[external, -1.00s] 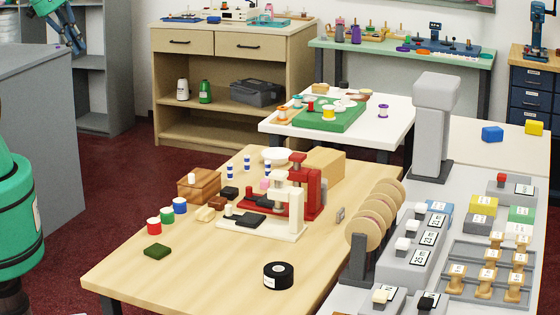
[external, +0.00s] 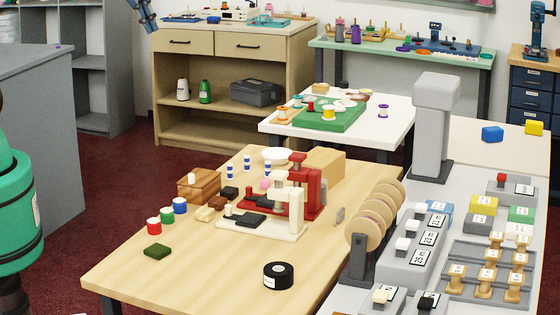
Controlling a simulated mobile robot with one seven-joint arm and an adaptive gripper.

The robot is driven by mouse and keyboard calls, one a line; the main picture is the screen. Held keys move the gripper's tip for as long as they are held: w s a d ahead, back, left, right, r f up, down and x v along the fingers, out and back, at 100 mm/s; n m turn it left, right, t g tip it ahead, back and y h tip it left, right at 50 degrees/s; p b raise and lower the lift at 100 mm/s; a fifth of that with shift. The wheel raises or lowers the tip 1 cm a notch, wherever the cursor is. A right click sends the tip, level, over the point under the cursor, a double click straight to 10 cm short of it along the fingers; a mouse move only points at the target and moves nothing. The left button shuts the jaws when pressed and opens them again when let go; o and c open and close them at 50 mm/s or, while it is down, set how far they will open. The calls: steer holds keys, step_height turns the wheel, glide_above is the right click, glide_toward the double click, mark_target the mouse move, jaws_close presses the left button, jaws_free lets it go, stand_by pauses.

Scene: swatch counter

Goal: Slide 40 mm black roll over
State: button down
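The black roll (external: 284,279) lies flat on the wooden table near its front edge, with a white label on its side and a hole in its top. Nothing touches it. My gripper (external: 147,17) shows only in part at the top left edge, in front of the wooden cabinet and far from the roll. The picture edge cuts it off, and I cannot tell whether its fingers are open or shut.
The wooden table (external: 190,265) is clear around the roll. Red, green and blue spools (external: 166,212) and a dark green block (external: 157,250) sit to its left. Red and cream presses (external: 296,200) stand behind. Disc rack and grey counter (external: 345,295) lie right.

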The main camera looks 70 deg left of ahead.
steer(key=w+d+f+m+g+p, duration=0.1)
steer(key=w+d+f+m, duration=0.1)
steer(key=w+d+f, duration=0.65)
steer(key=w+d+f+m+g+p, duration=0.1)
steer(key=w+d+f, duration=0.3)
steer(key=w+d, duration=0.95)
steer(key=w+d+f+m+g, duration=0.1)
steer(key=d+f, duration=1.1)
steer(key=f, duration=0.3)
steer(key=w+d+f+m+g+p, duration=0.1)
steer(key=w+d+f+m, duration=0.1)
steer(key=d+f, duration=1.1)
steer(key=shift+w+f+y+p, duration=0.2)
steer(key=shift+f+y+p, duration=0.1)
steer(key=shift+f, duration=0.6)
